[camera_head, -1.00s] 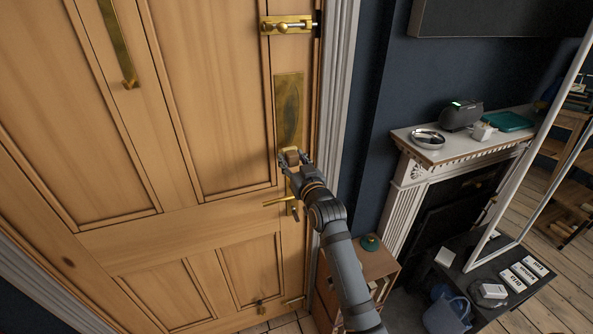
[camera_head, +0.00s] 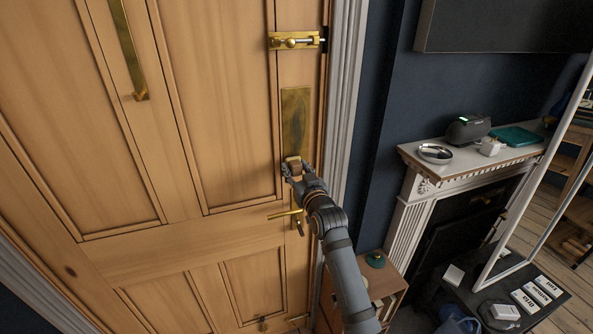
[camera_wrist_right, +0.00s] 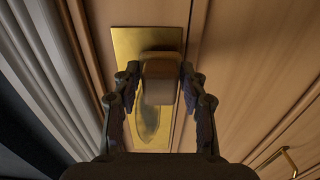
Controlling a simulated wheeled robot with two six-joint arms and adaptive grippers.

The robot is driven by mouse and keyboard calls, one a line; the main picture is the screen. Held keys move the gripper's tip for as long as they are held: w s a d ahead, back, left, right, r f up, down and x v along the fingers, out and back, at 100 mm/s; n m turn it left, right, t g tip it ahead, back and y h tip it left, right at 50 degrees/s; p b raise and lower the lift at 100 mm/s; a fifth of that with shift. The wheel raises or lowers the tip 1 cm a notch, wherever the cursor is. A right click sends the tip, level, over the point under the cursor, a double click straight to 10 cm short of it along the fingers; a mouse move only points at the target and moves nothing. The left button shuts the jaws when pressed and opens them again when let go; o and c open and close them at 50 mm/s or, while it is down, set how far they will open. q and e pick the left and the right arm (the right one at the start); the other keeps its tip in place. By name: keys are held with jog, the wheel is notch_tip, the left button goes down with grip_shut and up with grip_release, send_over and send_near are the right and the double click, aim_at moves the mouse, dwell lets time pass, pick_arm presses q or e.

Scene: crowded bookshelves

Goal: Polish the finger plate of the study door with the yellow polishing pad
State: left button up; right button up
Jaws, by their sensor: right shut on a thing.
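The finger plate (camera_head: 296,115) is a tall brass plate near the right edge of the wooden door (camera_head: 225,110). In the right wrist view the finger plate (camera_wrist_right: 128,45) has a dull oval smudge low on it. My right gripper (camera_head: 294,168) is at the plate's lower end, shut on the polishing pad (camera_wrist_right: 161,82), a yellowish-tan block. The pad overlaps the plate in the right wrist view, beside and above the smudge; I cannot tell whether they touch. My left gripper is not in view.
A brass lever handle (camera_head: 285,213) is just below my right gripper. A brass bolt (camera_head: 294,40) is above the plate, and a long brass pull (camera_head: 128,50) is to the left. A small wooden cabinet (camera_head: 385,280) and a fireplace (camera_head: 410,205) stand right of the door.

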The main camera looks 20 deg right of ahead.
aim_at(290, 106)
jog(key=shift+w, duration=0.4)
notch_tip(290, 106, up, 14)
jog(key=p, duration=1.3)
jog(key=shift+r, duration=0.2)
jog(key=shift+r+p, duration=0.45)
jog(key=shift+r, duration=0.9)
jog(key=shift+f+b, duration=5.35)
jog(key=shift+f, duration=3.2)
jog(key=shift+r, duration=0.1)
